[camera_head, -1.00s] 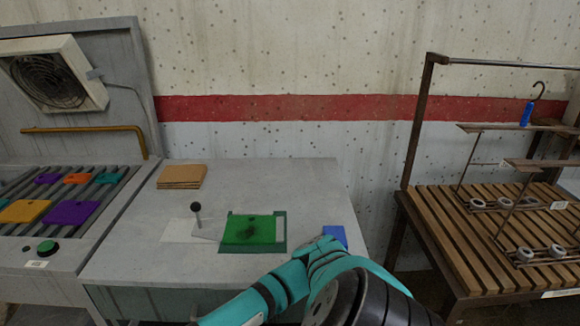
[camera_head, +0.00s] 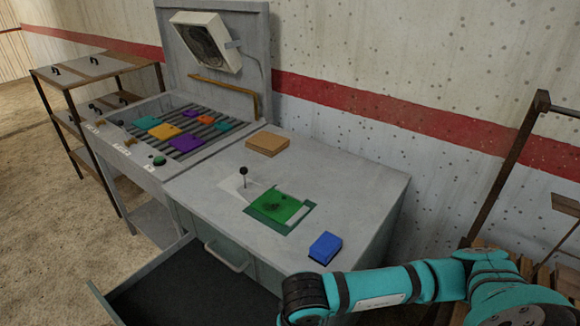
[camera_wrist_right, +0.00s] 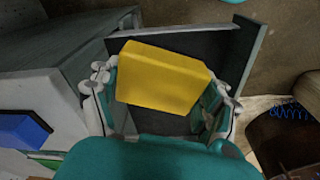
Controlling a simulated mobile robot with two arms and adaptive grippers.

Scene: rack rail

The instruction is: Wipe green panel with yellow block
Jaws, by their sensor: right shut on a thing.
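The green panel (camera_head: 280,207) lies flat in a darker green frame on the grey worktop, with dark smudges on its surface. The yellow block (camera_wrist_right: 160,78) shows in the right wrist view, shut between the fingers of my right gripper (camera_wrist_right: 160,92). An open drawer lies behind the block in that view. In the head view my right arm comes in at the lower right, and its gripper and the block are out of sight. My left gripper is in neither view.
The dark open drawer (camera_head: 180,290) juts out below the worktop. A blue block (camera_head: 325,247) sits near the worktop's front right, beside the panel. A black-knobbed lever (camera_head: 243,172) stands left of the panel. A brown stack (camera_head: 268,143) lies behind. Coloured tiles lie on the slatted conveyor at left.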

